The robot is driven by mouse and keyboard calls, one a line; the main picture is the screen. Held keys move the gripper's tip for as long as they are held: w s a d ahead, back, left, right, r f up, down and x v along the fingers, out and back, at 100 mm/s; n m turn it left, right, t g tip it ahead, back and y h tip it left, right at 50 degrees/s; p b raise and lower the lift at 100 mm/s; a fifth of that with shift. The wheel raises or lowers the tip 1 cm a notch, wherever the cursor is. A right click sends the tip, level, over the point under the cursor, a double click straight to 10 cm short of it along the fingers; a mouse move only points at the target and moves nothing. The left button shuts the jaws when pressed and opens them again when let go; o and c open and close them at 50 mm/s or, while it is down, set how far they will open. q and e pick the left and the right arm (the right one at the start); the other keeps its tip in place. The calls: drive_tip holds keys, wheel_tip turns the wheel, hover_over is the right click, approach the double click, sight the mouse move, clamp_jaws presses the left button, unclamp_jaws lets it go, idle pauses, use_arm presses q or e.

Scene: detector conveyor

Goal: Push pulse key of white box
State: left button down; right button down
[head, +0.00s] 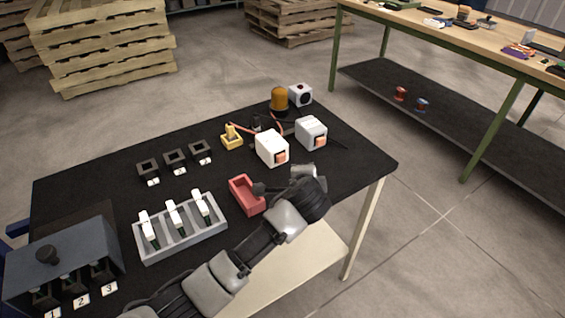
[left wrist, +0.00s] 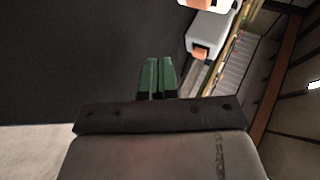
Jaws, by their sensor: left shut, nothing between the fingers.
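The white box (head: 267,146) stands on the black table with an orange key (head: 281,157) on its front. A grey box (head: 311,131) with a similar orange key (head: 320,142) stands to its right. My left gripper (head: 305,171) is in front of the grey box, apart from both boxes; its fingertips are hard to make out there. In the left wrist view its green fingers (left wrist: 158,64) are shut and empty. The grey box (left wrist: 212,30) lies up and right of them with its orange key (left wrist: 200,53) showing. The white box is mostly cut off at the top edge. My right gripper is not in view.
A red tray (head: 238,196) lies beside my left arm. A grey rack (head: 146,250) with several white-topped pieces, black sockets (head: 175,158), a yellow part (head: 232,139) and an orange lamp (head: 279,99) are on the table. Cables run behind the boxes.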

sight(281, 158)
use_arm(q)
drive_tip(key=w+a, duration=0.2)
drive_tip(key=w, duration=0.1)
drive_tip(key=shift+w+a, duration=0.45)
drive_tip(key=shift+w, duration=0.05)
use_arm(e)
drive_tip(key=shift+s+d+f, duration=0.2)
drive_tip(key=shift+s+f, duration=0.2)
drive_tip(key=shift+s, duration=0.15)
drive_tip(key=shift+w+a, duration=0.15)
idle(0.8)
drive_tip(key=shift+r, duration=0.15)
use_arm(q)
drive_tip(key=shift+w+a+r+p, duration=0.1)
drive_tip(key=shift+w+a+p, duration=0.1)
drive_tip(key=shift+w+p, duration=0.1)
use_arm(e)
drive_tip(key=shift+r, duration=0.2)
